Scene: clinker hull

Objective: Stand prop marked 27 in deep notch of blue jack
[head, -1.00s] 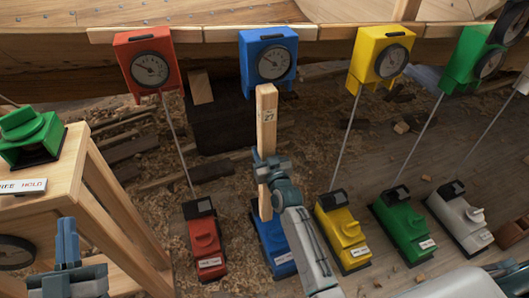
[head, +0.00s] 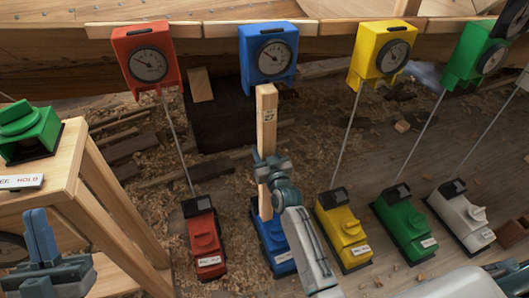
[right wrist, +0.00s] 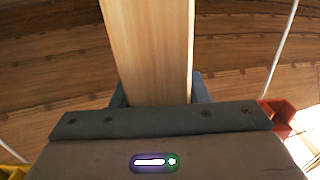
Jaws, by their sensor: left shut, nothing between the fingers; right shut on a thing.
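The prop marked 27 (head: 267,108), a pale wooden post, stands about upright in the head view, its number near the top. My right gripper (head: 268,170) is shut on it at mid-height; the right wrist view shows the wood (right wrist: 148,50) between the fingers. Its lower end meets the blue jack's base (head: 276,248) in the picture; I cannot tell whether it rests in a notch. Its top is just under the blue gauge box (head: 268,58), and I cannot tell if they touch. My left gripper (head: 42,238) is shut and empty at lower left.
Red (head: 204,237), yellow (head: 343,230), green (head: 404,225) and white (head: 460,215) jacks stand beside the blue one, with thin rods rising to gauge boxes at the hull. A wooden stand (head: 75,175) with a green device (head: 28,128) is at left. Shavings litter the floor.

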